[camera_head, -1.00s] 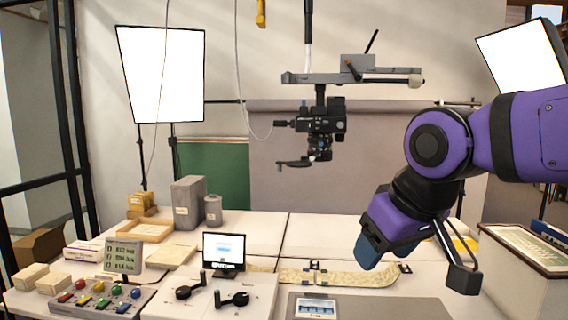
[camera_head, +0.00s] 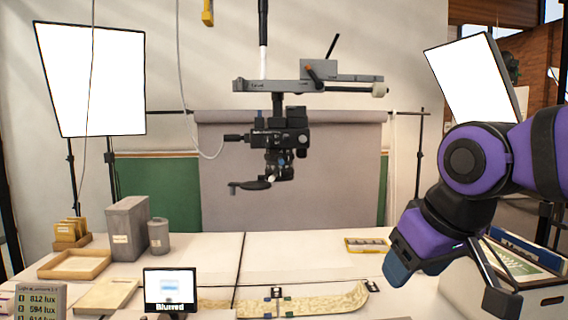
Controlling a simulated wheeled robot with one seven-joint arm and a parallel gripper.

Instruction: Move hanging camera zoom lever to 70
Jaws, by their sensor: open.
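The hanging camera (camera_head: 280,140) is black and hangs from a grey bracket on a vertical pole over the table. A dark lever (camera_head: 250,185) sticks out to the left from the lens at its lower end; I cannot read any scale on it. A second handle (camera_head: 236,138) points left from the camera body. My gripper (camera_head: 448,290) is at the right, well away from the camera and lower than it. Its fingers are spread and empty.
A small monitor (camera_head: 171,291) reads "Blurred". A patterned strip (camera_head: 305,303) lies on the white table. Grey boxes (camera_head: 127,227) and a wooden tray (camera_head: 75,264) stand at left. The space between camera and gripper is clear.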

